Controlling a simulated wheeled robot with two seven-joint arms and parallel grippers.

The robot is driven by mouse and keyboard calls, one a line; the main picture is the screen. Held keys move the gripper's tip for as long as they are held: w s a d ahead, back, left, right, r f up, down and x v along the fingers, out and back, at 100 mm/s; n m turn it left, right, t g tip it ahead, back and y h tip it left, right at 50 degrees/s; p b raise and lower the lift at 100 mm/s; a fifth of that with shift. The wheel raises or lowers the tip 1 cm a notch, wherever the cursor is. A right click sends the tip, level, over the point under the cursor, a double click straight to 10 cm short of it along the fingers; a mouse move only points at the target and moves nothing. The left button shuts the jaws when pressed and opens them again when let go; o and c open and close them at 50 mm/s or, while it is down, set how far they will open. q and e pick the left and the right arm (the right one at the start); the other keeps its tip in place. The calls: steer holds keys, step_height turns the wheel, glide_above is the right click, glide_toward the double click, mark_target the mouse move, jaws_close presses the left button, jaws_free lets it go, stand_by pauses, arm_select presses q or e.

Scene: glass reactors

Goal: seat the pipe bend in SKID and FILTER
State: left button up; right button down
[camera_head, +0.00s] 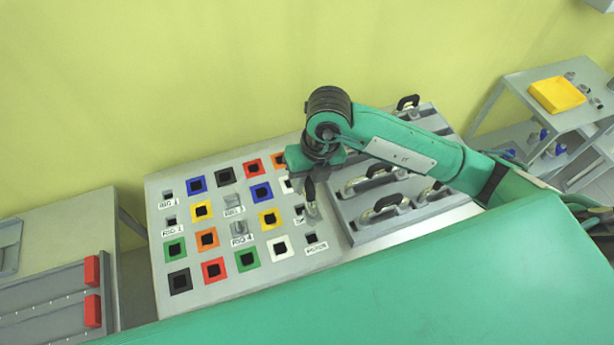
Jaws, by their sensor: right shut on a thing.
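My right gripper (309,180) reaches in from the right and points down over the right part of the grey socket panel (215,289). It is shut on a piece with a dark grip and a grey metal lower part, which I take for the pipe bend (312,211). The piece is seen nearly end-on, low at the panel beside a partly covered label starting with S. I cannot tell whether it touches or sits in a socket. A FILTER label is not readable. The MOTOR socket (311,238) is just below. My left gripper is not in view.
The panel carries several coloured square sockets and grey blocks by RIG 3 (233,202) and RIG 4 (241,228). A grey rack (347,222) at right holds several metal pieces with black grips. A shelf with a yellow block (557,94) stands far right.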

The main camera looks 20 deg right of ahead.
step_height(320, 180, down, 13)
steer(key=b, duration=0.9)
stand_by(0.8)
steer(key=shift+f+b, duration=0.3)
steer(key=shift+b, duration=0.05)
stand_by(1.0)
steer(key=c, duration=1.2)
jaws_free()
steer(key=shift+c, duration=0.2)
steer(key=shift+r+p, duration=2.8)
steer(key=shift+r, duration=1.75)
steer(key=shift+s+f, duration=0.1)
